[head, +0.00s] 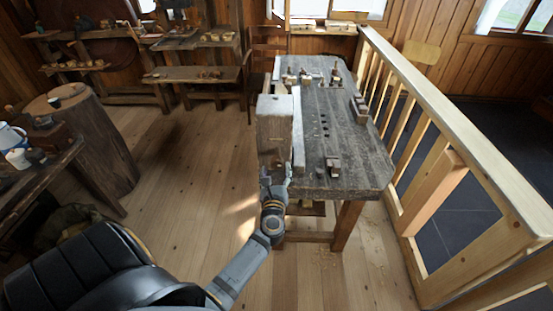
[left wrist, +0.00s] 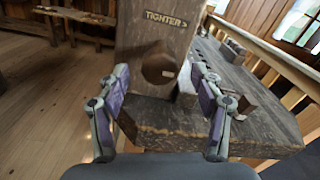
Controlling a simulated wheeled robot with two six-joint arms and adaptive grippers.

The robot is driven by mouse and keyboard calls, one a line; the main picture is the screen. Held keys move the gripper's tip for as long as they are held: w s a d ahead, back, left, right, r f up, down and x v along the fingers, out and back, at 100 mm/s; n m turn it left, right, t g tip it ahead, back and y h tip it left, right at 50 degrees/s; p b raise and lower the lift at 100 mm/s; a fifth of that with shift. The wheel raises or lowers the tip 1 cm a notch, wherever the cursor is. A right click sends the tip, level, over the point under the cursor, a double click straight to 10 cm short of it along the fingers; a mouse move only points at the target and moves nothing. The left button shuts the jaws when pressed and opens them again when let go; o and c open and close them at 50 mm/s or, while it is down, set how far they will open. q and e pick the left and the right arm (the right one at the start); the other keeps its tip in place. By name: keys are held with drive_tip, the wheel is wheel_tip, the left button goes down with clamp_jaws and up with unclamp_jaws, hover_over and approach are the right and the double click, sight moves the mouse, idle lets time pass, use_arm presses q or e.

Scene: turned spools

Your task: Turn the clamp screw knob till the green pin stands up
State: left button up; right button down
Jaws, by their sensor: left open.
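The clamp screw knob (left wrist: 158,66) is a round brown wooden end on the front of an upright wooden block (left wrist: 137,35). A label (left wrist: 165,18) above it reads "TIGHTER" with an arrow. My left gripper (left wrist: 160,80) is open, its purple-padded fingers to the left and right of the knob, with no clear contact. In the head view my left gripper (head: 276,181) is at the front left corner of the workbench, below the pale block. I cannot make out the knob there, and I see no green pin in either view. My right gripper is not in view.
The grey workbench (head: 345,135) holds several small tools at its far end and a small wooden piece (head: 333,164) near the front. A wooden railing (head: 455,125) runs along its right. A stump (head: 100,150) stands at left. The floor between is open.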

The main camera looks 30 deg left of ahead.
sight(276, 164)
use_arm(q)
drive_tip(key=x, duration=0.4)
drive_tip(key=shift+w+a, duration=0.15)
drive_tip(key=shift+w, duration=0.15)
drive_tip(key=shift+p, duration=0.3)
drive_tip(key=c, duration=1.2)
